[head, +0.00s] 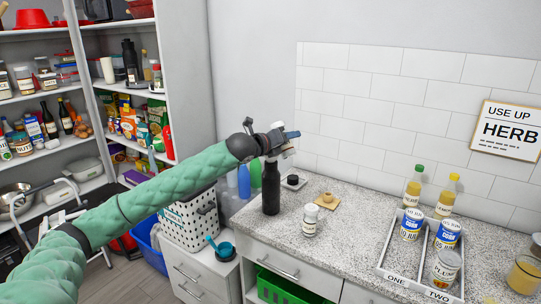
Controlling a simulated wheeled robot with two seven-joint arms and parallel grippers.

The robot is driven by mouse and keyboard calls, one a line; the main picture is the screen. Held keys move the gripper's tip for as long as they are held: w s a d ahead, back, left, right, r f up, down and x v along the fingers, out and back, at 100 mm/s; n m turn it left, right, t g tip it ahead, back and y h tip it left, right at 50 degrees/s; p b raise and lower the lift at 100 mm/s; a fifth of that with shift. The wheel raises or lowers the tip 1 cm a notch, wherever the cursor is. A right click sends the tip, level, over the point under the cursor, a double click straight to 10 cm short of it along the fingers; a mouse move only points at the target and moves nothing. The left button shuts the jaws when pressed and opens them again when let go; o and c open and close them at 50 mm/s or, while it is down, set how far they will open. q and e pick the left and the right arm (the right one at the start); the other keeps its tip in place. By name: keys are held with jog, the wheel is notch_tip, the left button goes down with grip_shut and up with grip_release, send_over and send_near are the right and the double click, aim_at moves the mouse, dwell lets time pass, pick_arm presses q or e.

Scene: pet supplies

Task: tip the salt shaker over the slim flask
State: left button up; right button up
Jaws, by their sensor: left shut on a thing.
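My left gripper (282,139) is above the counter at the end of the green-sleeved arm. A tall dark bottle with a narrow neck, which looks like the slim flask (271,190), stands upright on the counter just below the gripper. I cannot tell whether anything falls from the shaker. My right gripper is out of view.
A white-lidded jar (310,221), a wooden piece (327,201) and a small black item (292,181) stand near the flask. A divided tray (408,276) with cans is at the right, with two yellow bottles behind. The counter between is clear.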

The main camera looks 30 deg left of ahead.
pick_arm(q)
jog(key=shift+r+m+p, duration=0.4)
jog(key=shift+r, duration=0.05)
jog(key=shift+r+m+t+p, duration=0.3)
jog(key=shift+r+m+p, duration=0.45)
jog(key=shift+m, duration=0.45)
jog(key=shift+r+m+t+p, duration=0.3)
jog(key=shift+r+m+p, duration=0.35)
jog(key=shift+m, duration=0.55)
jog(key=shift+r+m, duration=0.2)
jog(key=shift+m, duration=0.7)
jog(key=shift+f, duration=0.1)
